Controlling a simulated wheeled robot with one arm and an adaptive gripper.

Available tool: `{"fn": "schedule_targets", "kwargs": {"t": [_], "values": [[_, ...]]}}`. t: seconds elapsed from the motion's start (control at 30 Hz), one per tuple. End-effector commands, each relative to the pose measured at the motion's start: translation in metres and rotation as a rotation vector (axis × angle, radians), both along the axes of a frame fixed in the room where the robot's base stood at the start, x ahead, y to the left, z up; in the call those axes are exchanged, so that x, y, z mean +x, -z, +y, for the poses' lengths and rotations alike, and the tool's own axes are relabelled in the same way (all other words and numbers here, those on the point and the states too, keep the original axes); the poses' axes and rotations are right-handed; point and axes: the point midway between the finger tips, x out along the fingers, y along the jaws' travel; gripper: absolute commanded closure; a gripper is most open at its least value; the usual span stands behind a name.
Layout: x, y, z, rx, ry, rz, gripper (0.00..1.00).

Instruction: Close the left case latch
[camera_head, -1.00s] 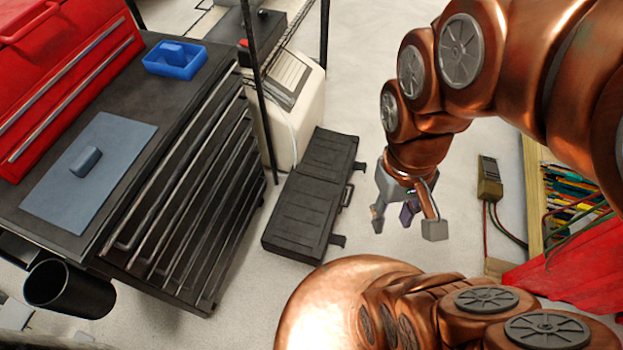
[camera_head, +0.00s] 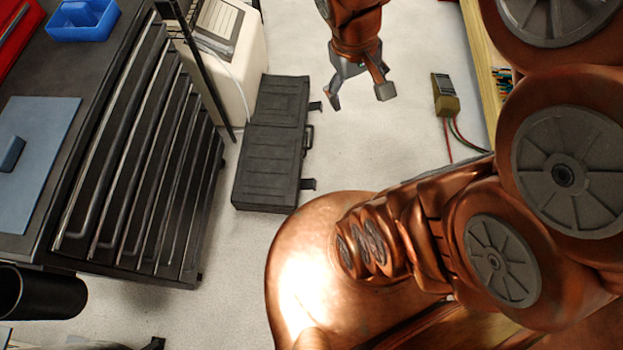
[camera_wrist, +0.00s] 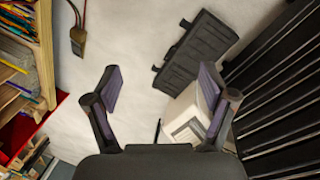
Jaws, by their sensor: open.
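A black case (camera_head: 270,150) lies on the pale floor, lid side up. Two latches, the upper one (camera_head: 315,106) and the lower one (camera_head: 308,184), stick out from its right edge, with a handle (camera_head: 309,138) between them. I cannot tell for sure which is the left latch. In the wrist view the case (camera_wrist: 195,52) is beyond the right finger, with its latches (camera_wrist: 185,23) (camera_wrist: 155,68) pointing left. My gripper (camera_head: 359,97) is open and empty, to the right of the upper latch in the head view and apart from the case. It also shows in the wrist view (camera_wrist: 160,80).
A black drawer cabinet (camera_head: 150,160) stands left of the case. A white machine (camera_head: 225,50) and a dark post are at its upper end. A yellow meter with wires (camera_head: 445,95) lies on the floor to the right. Floor between case and meter is clear.

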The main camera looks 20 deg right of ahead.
Motion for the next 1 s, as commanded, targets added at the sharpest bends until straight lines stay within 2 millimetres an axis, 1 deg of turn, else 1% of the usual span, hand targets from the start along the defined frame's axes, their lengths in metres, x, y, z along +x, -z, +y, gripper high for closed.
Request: {"fn": "schedule_targets", "kwargs": {"t": [0.03, 0.27, 0.4, 0.47, 0.6, 0.87, 0.9, 0.97, 1.0], "values": [[0.016, 0.018, -0.012, -0.022, -0.006, -0.017, 0.17], [0.090, 0.062, -0.064, -0.118, -0.069, -0.108, 0.17], [0.131, 0.092, -0.093, -0.164, -0.120, -0.156, 0.17], [0.148, 0.105, -0.105, -0.181, -0.143, -0.178, 0.17], [0.188, 0.138, -0.131, -0.213, -0.203, -0.229, 0.17], [0.249, 0.211, -0.172, -0.241, -0.327, -0.311, 0.17], [0.257, 0.224, -0.177, -0.243, -0.346, -0.322, 0.17], [0.270, 0.241, -0.184, -0.242, -0.378, -0.344, 0.17], [0.277, 0.255, -0.189, -0.240, -0.398, -0.354, 0.17]]}}
